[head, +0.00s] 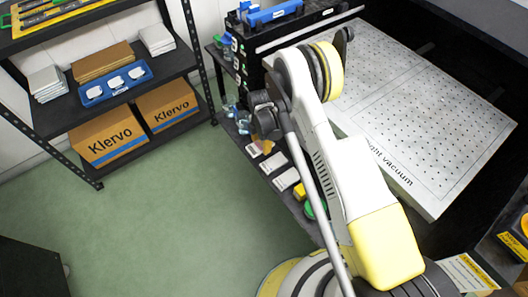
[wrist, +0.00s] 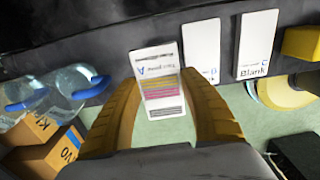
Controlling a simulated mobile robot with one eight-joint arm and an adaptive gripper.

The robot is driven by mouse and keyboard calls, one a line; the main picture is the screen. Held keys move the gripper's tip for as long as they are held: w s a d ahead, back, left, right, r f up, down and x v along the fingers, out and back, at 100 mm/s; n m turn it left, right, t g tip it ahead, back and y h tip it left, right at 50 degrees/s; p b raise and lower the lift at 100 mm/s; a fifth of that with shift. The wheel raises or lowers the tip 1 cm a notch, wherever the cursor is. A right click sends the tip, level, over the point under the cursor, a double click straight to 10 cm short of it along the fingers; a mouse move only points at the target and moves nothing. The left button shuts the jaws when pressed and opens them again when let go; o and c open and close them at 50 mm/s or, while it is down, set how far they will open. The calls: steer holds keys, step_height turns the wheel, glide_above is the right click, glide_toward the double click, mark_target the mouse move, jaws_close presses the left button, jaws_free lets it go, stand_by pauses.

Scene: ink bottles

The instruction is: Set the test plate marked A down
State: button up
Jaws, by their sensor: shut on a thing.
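The test plate marked A (wrist: 158,84) is a white card with coloured stripes in pink and yellow. In the wrist view it sits between the two yellow-brown fingers of my gripper (wrist: 160,77), which is shut on it. Its lettering appears upside down. Its upper end overlaps the dark bench shelf (wrist: 115,35) and its lower end shows against the green floor. I cannot tell whether it touches the shelf. In the head view my gripper (head: 264,120) is over the narrow dark shelf, and a small white plate (head: 253,150) shows just below it.
To the right of plate A are a white plate (wrist: 201,50) and a plate marked C, Blank (wrist: 254,47). A yellow block (wrist: 302,43) stands beyond. Clear bottles with blue caps (wrist: 75,85) are at left. A perforated vacuum table (head: 420,110) fills the right.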

mark_target(261, 147)
steer(key=shift+w+f, duration=0.6)
steer(key=shift+w, duration=0.35)
steer(key=shift+w+f+b, duration=0.1)
steer(key=shift+f+b, duration=0.1)
steer(key=shift+b, duration=0.15)
step_height(261, 147, down, 4)
steer(key=shift+r+b, duration=0.15)
steer(key=shift+b, duration=0.8)
steer(key=shift+r, duration=0.1)
steer(key=o, duration=1)
